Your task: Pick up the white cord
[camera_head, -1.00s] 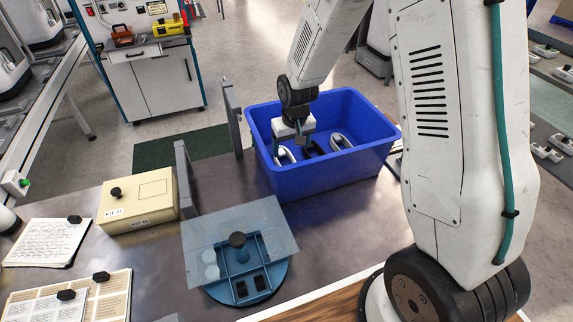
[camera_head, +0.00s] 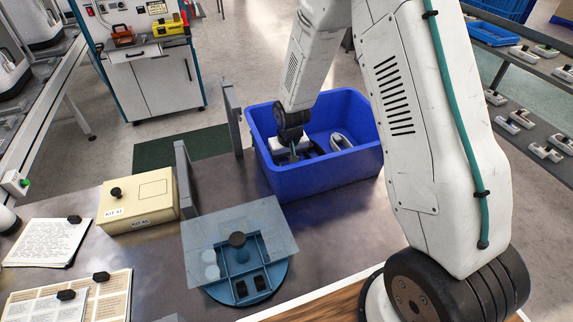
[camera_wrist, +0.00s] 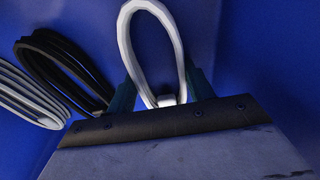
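The white cord (camera_wrist: 126,48) is a looped bundle inside the blue bin (camera_head: 322,180). In the wrist view it stands up at the top middle, with its lower bound part between my fingers. My gripper (camera_wrist: 162,94) is open, with one teal finger on each side of the cord. I cannot tell whether either finger touches it. In the head view my gripper (camera_head: 291,153) is down in the left part of the bin, and my wrist hides most of the cord there.
A black cord (camera_wrist: 58,68) lies beside the white one, and a light grey cord (camera_wrist: 25,92) lies beyond it near the bin wall. A blue round fixture (camera_head: 240,270) with a clear sheet and a cream box (camera_head: 150,205) stand on the table.

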